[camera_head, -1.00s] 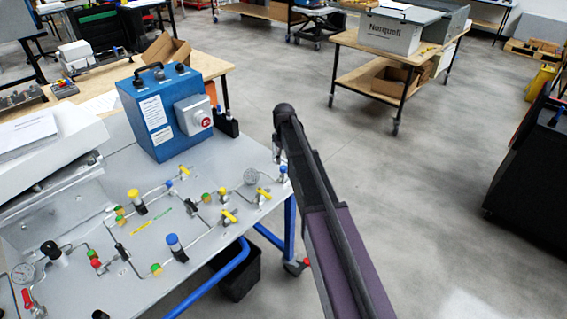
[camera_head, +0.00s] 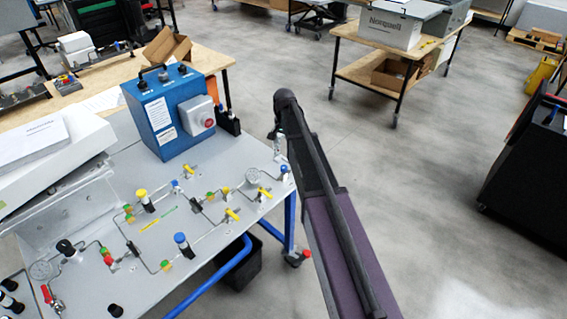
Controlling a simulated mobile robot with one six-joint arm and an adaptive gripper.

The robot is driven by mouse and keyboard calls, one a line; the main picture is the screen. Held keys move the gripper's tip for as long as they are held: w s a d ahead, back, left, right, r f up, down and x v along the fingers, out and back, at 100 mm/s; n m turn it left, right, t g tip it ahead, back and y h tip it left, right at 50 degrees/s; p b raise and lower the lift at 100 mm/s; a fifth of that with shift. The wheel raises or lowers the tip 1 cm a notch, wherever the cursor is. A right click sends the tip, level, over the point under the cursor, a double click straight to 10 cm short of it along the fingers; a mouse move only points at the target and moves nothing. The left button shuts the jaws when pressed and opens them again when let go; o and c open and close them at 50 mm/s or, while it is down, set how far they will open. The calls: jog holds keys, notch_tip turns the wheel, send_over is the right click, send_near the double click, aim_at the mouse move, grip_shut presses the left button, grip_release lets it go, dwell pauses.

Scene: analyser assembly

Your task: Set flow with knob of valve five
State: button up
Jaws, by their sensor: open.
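A grey panel bench (camera_head: 215,265) on the left carries metal tubing with several valves and knobs. A blue-topped black knob (camera_head: 182,243) stands near its front middle, and a yellow-topped black knob (camera_head: 144,199) farther back. A black knob (camera_head: 66,248) is at the left and another black one (camera_head: 116,310) at the front edge of the picture. Several yellow lever handles (camera_head: 232,214) sit to the right. No label is legible, so I cannot tell which is valve five. My dark and purple arm rises right of the bench; its gripper is not clearly visible.
A blue box with a red button (camera_head: 165,115) stands at the bench's back. A white case (camera_head: 60,165) is at the left. A black bin (camera_head: 240,268) is under the bench. A wooden cart (camera_head: 395,55) stands behind, a black unit (camera_head: 530,170) right. Floor between is clear.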

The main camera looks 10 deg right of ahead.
aim_at(284, 167)
jog(key=r+m+p, duration=0.1)
jog(key=m, duration=0.2)
jog(key=shift+r, duration=0.15)
jog(key=shift+f+b, duration=0.2)
jog(key=shift+b, duration=0.1)
notch_tip(284, 167, down, 13)
jog(key=b, duration=1.3)
jog(key=shift+f, duration=0.2)
dwell(0.4)
grip_shut()
